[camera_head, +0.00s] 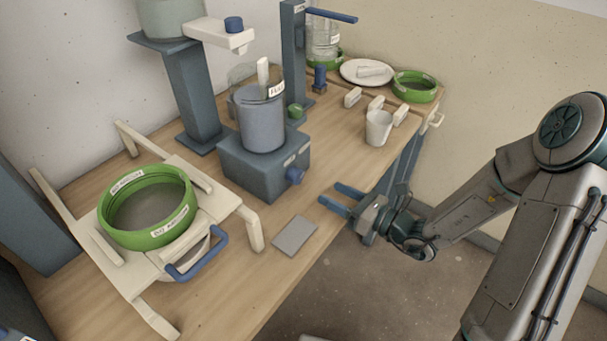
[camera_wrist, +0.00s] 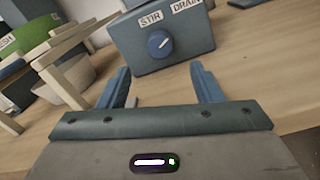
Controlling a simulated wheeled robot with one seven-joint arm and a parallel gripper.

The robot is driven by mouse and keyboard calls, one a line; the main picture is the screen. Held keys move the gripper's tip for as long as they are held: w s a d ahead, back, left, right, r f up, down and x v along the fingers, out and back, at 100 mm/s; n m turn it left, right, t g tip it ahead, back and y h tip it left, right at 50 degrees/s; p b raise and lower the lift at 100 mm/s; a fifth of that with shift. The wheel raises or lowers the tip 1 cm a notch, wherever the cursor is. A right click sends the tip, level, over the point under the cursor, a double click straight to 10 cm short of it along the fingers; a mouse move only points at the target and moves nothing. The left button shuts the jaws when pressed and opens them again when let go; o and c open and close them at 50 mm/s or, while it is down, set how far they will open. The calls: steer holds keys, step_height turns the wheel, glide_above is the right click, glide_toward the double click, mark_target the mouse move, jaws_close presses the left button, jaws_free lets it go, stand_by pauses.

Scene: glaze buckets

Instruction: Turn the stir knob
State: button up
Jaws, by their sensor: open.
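The stir knob (camera_head: 295,176) is a blue round knob on the front of a blue-grey box (camera_head: 262,183). In the wrist view the knob (camera_wrist: 160,44) has a white pointer mark and sits below the STIR label (camera_wrist: 150,19); a DRAIN label (camera_wrist: 187,7) is to its right. A grey bucket (camera_head: 263,122) stands on the box. My gripper (camera_head: 341,199) is open and empty at the table's front edge, to the right of the knob in the head view. In the wrist view the knob lies beyond and between my two blue fingers (camera_wrist: 162,88), apart from them.
A grey flat plate (camera_head: 295,236) lies near the table edge. A white cup (camera_head: 378,128) and a white plate (camera_head: 356,79) stand farther back. Table between gripper and box is clear.

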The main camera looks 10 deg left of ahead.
mark_target(300, 178)
steer(key=x, duration=1)
steer(key=c, duration=1)
